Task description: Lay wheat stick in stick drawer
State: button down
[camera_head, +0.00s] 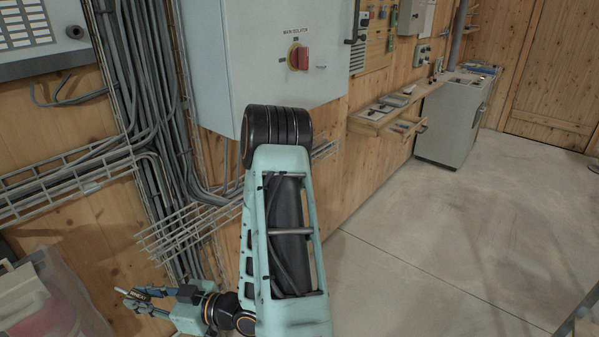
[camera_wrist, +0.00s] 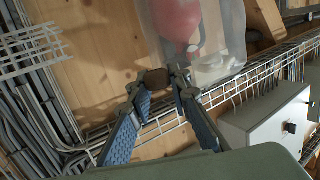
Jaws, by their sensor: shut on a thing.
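My gripper (camera_head: 128,298) is at the lower left of the head view, beside a translucent bin. In the wrist view its fingertips (camera_wrist: 164,82) are closed around a small brown piece (camera_wrist: 156,79), likely the wheat stick; any label on it cannot be read. In the head view a small pale bit shows at the fingertips, too small to identify. A wooden wall shelf (camera_head: 372,120) stands at the upper right, far from my gripper. Under it what looks like an open drawer (camera_head: 406,127) sticks out; I cannot tell if it is the stick drawer.
The translucent bin (camera_head: 72,300) with something red inside also shows in the wrist view (camera_wrist: 232,30). Wire cable trays (camera_head: 185,232) and a grey isolator cabinet (camera_head: 232,60) line the wall. A grey cabinet (camera_head: 447,125) stands beyond the shelf. The concrete floor (camera_head: 430,235) is clear.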

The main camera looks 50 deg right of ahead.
aim_at(404, 122)
jog(key=z, duration=0.9)
jog(key=k+l+z, duration=0.1)
jog(key=z, duration=0.35)
jog(key=l+z, duration=0.2)
jog(key=z, duration=0.3)
jog(key=l+z, duration=1.05)
jog(key=l, duration=0.15)
jog(key=i+l, duration=0.1)
jog(key=l, duration=0.3)
jog(key=i+l+z, duration=0.1)
jog(key=l, duration=0.3)
jog(key=i+l, duration=0.15)
jog(key=l, duration=0.25)
jog(key=i+l+z, duration=0.15)
jog(key=l, duration=0.25)
jog(key=i+l, duration=0.15)
jog(key=i, duration=0.35)
